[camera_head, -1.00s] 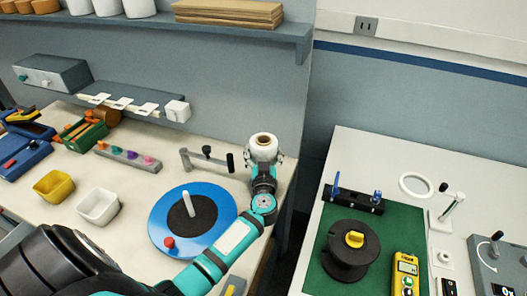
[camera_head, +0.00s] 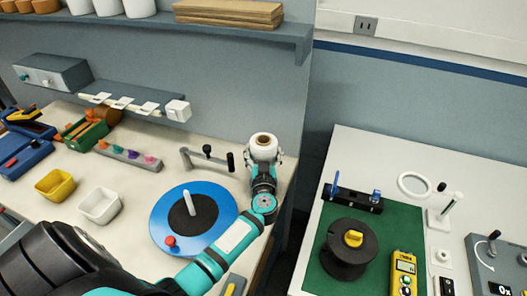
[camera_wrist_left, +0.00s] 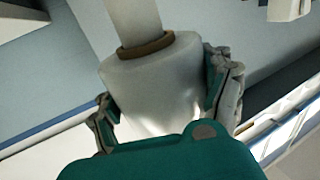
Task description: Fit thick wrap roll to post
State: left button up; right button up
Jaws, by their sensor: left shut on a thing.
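The thick wrap roll (camera_head: 263,139) is white with a brown core. It is upright in my left gripper (camera_head: 264,158), near the right end of the left bench. In the left wrist view the roll (camera_wrist_left: 155,85) sits between the two fingers of my left gripper (camera_wrist_left: 168,100), which is shut on it. A pale cylindrical shape shows beyond its brown core ring there; I cannot tell what it is. A white post (camera_head: 188,203) stands on a blue disc (camera_head: 165,222) with a black centre, to the left of the roll and apart from it. My right gripper is not in view.
A grey bracket with black knobs (camera_head: 207,151) stands just left of the roll. Yellow (camera_head: 54,185) and white (camera_head: 99,206) bins lie left of the disc. A gap separates this bench from the right table, which holds a black spool (camera_head: 349,258) on a green mat.

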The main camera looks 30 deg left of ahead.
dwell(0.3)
pick_arm(q)
jog(key=shift+f+b, duration=0.55)
jog(key=shift+f, duration=0.85)
jog(key=shift+p, duration=0.45)
jog(key=shift+f, duration=0.2)
jog(key=shift+f+b, duration=0.75)
jog(key=shift+f, duration=0.6)
jog(key=shift+p, duration=0.35)
jog(key=shift+f, duration=0.2)
dwell(0.4)
